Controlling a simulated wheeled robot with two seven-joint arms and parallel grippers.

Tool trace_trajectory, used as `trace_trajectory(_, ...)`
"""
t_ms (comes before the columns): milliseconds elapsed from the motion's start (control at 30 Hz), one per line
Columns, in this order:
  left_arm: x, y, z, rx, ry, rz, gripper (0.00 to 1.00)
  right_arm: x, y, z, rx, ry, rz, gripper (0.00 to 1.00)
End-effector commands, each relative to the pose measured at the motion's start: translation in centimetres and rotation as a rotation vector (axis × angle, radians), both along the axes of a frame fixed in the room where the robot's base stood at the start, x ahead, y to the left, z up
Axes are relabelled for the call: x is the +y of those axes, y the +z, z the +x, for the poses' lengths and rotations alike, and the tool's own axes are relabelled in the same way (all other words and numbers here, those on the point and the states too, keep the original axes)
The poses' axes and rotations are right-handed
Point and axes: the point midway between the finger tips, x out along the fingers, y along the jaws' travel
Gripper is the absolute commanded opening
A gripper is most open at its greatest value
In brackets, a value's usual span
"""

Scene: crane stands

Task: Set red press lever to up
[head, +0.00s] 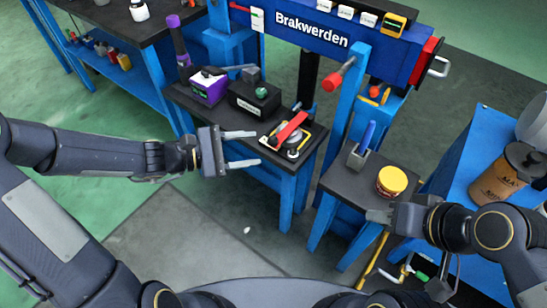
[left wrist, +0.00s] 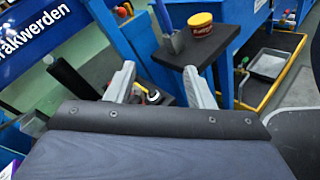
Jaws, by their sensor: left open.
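A red lever (head: 291,127) sits on a small device with a yellow-edged base, on the near right part of a dark-topped blue stand (head: 222,112). It runs slantwise in the picture; I cannot tell how far it is raised. My left gripper (head: 256,148) is open and empty, its fingertips just left of this device, apart from the lever. In the left wrist view, the open fingers (left wrist: 158,82) frame part of the device (left wrist: 152,96), mostly hidden behind the left finger and the gripper body. My right gripper (head: 378,215) is by the smaller stand's near edge; its jaws are unclear.
A black box with a green button (head: 262,91) and a purple box (head: 208,88) stand behind the device. A blue post with a red knob (head: 332,82) rises behind it. The smaller stand holds a yellow-lidded tin (head: 392,181) and a blue-handled tool (head: 362,146).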

Motion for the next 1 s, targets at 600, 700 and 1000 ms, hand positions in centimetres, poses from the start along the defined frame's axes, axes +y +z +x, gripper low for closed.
trace_trajectory(600, -2.8, -10.8, 8.6, 0.361, 0.293, -0.350, 0.48, 0.0, -5.8, 0.0, -0.001, 0.000, 0.000, 0.36)
trace_trajectory(700, -4.2, -10.7, 9.4, 0.359, 0.291, -0.350, 0.48, 0.0, -6.0, 0.0, -0.001, 0.000, 0.000, 0.36)
trace_trajectory(1000, -6.3, -10.6, 10.8, 0.360, 0.294, -0.348, 0.48, 0.0, -6.4, 0.0, 0.000, 0.000, 0.000, 0.36)
